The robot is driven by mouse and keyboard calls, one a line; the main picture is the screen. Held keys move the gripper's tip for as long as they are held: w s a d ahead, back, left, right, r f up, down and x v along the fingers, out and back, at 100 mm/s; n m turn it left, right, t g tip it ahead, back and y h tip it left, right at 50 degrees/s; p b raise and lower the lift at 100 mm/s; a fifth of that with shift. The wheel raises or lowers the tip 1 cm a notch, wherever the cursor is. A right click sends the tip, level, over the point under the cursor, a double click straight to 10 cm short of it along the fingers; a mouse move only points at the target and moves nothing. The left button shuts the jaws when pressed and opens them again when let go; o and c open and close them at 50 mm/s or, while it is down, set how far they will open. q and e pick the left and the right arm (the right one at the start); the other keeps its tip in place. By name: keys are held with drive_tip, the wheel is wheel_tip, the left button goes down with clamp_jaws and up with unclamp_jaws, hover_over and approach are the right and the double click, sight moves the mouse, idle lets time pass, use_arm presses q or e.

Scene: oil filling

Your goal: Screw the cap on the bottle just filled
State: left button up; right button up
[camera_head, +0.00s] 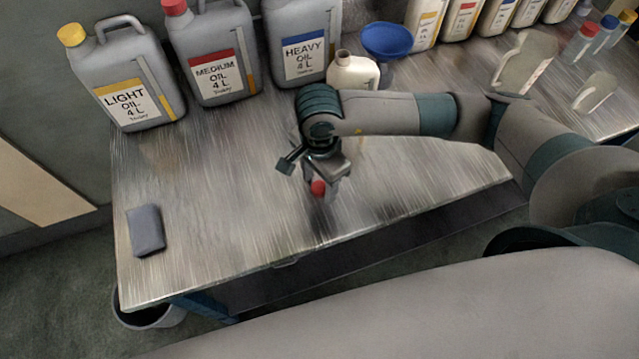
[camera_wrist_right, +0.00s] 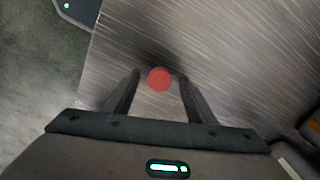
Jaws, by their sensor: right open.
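A small red cap (camera_head: 318,187) lies near the front edge of the metal bench, below my right gripper (camera_head: 322,180). In the right wrist view the red cap (camera_wrist_right: 160,79) shows between the two fingertips of my right gripper (camera_wrist_right: 158,80). The fingers are apart, with a gap on each side of the cap. An uncapped cream bottle (camera_head: 352,72) stands at the back of the bench, partly hidden by my right arm; its mouth is open. My left gripper is not in view.
Large grey cans of light oil (camera_head: 127,80), medium oil (camera_head: 213,65) and heavy oil (camera_head: 303,50) stand at the back left. A blue funnel (camera_head: 387,40) is beside the cream bottle. A dark grey block (camera_head: 146,230) lies at the left. The bench's left middle is clear.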

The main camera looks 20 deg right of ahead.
sight(319, 187)
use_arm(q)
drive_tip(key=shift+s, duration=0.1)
use_arm(e)
drive_tip(key=shift+f, duration=0.15)
drive_tip(key=c, duration=1.1)
drive_tip(key=shift+r+b, duration=0.3)
drive_tip(key=shift+r, duration=0.2)
wheel_tip(319, 187, up, 3)
drive_tip(key=shift+f+b, duration=0.15)
drive_tip(key=shift+b, duration=0.45)
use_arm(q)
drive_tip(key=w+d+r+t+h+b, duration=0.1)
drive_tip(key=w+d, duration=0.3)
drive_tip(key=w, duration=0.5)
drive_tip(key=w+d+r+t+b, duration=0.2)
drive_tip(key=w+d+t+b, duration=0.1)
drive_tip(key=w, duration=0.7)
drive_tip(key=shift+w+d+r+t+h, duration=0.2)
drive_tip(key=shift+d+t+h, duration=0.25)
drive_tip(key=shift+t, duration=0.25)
use_arm(e)
drive_tip(key=shift+s+d+r, duration=0.55)
drive_tip(key=shift+d+r, duration=0.7)
drive_tip(key=shift+d, duration=0.65)
drive_tip(key=shift+s+d+r, duration=0.55)
drive_tip(key=shift+d+r, duration=0.65)
drive_tip(key=shift+d, duration=0.65)
drive_tip(key=shift+s+d+r, duration=0.55)
drive_tip(key=shift+d+r, duration=0.7)
drive_tip(key=shift+d, duration=0.65)
